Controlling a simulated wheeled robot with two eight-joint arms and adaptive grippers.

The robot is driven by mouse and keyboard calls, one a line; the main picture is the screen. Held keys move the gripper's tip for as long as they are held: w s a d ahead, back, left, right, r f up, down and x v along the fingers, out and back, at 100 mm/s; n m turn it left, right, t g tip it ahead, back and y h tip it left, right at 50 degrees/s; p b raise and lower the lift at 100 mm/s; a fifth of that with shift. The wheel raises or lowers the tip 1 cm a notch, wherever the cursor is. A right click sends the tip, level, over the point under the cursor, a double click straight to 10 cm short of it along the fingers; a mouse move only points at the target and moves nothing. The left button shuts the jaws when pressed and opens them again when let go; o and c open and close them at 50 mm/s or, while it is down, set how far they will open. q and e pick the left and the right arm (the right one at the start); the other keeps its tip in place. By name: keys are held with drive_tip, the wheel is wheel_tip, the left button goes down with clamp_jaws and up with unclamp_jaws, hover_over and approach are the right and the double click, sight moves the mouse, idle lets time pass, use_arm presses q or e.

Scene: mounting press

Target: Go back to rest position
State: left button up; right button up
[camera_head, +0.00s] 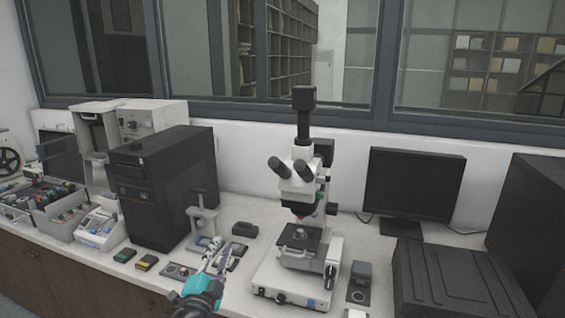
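My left gripper (221,246) reaches in from the bottom edge, left of the middle, with a teal and black body. Its two slim fingers point up and away over the bench, with a narrow gap between them, and I see nothing held there. The small grey mounting press (203,215) stands upright on the bench just beyond the fingers. The fingers overlap the area in front of its base, and I cannot tell whether they touch anything. My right gripper is not in view.
A microscope (298,215) stands right of my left gripper, and a black computer tower (165,188) stands to its left. Small dark pieces (146,262) lie on the bench (235,300). A monitor (414,183) and a black box (450,280) fill the right side.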

use_arm(q)
drive_tip(key=s+a+f+n+g+y, duration=0.2)
drive_tip(key=s+a+n+g+y, duration=0.15)
drive_tip(key=s+a+n, duration=0.2)
drive_tip(key=s+d+f+n+g, duration=0.1)
drive_tip(key=s+f+n+g, duration=0.1)
drive_tip(key=s, duration=0.5)
drive_tip(key=s+d+f+n+g, duration=0.2)
drive_tip(key=s+f+n+g, duration=0.1)
drive_tip(key=s+f, duration=0.3)
drive_tip(key=s+d+f+n+g+h, duration=0.1)
drive_tip(key=s+f+n+g, duration=0.2)
drive_tip(key=s, duration=0.5)
drive_tip(key=shift+s+d+f+g, duration=0.2)
drive_tip(key=shift+s+f+g, duration=0.2)
drive_tip(key=shift+f, duration=0.5)
